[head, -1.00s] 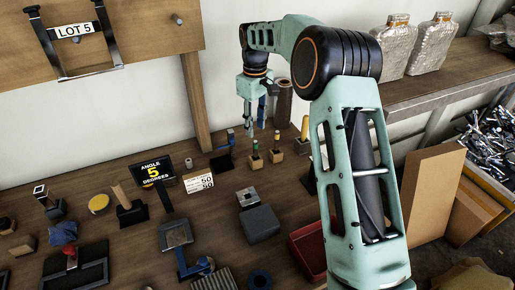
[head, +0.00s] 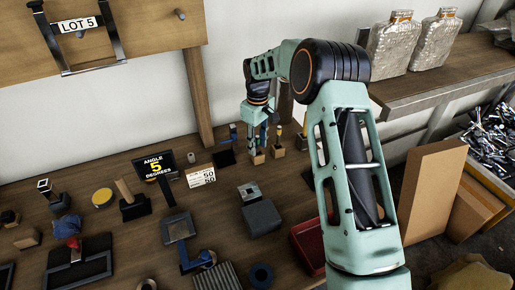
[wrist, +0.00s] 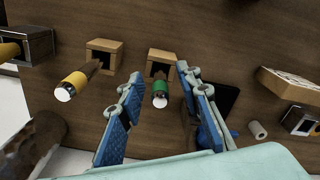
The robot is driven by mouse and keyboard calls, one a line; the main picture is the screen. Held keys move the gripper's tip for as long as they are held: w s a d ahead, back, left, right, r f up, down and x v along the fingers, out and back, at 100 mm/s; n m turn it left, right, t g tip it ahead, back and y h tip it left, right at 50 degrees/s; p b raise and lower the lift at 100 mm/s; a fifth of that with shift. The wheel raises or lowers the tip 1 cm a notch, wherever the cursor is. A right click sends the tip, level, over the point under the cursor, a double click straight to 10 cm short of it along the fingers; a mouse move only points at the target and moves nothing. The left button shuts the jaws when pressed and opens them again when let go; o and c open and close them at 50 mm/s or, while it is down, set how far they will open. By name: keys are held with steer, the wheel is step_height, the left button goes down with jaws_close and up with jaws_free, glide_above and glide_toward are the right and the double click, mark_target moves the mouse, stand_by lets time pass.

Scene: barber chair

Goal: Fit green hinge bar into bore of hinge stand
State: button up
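The green-banded bar (wrist: 160,90) stands in a small wooden block (wrist: 165,57) in the wrist view. My gripper (wrist: 160,74) is open, with its blue fingers on either side of the bar and gaps visible between. In the head view my gripper (head: 259,140) is low over the wooden blocks at the back of the bench and largely hides the bar. A grey metal block with a square opening (head: 249,191) sits mid-bench by a dark block; I cannot tell whether it is the hinge stand.
A yellow-banded bar (wrist: 72,86) in its own wooden block (wrist: 105,50) is close to the left finger. A dark holder (wrist: 38,45) is farther left. A sign (head: 155,166) and a white card (head: 200,176) stand left of my gripper. A red tray (head: 309,245) is at the front right.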

steer(key=shift+c, duration=0.5)
jaws_close()
steer(key=shift+r, duration=0.1)
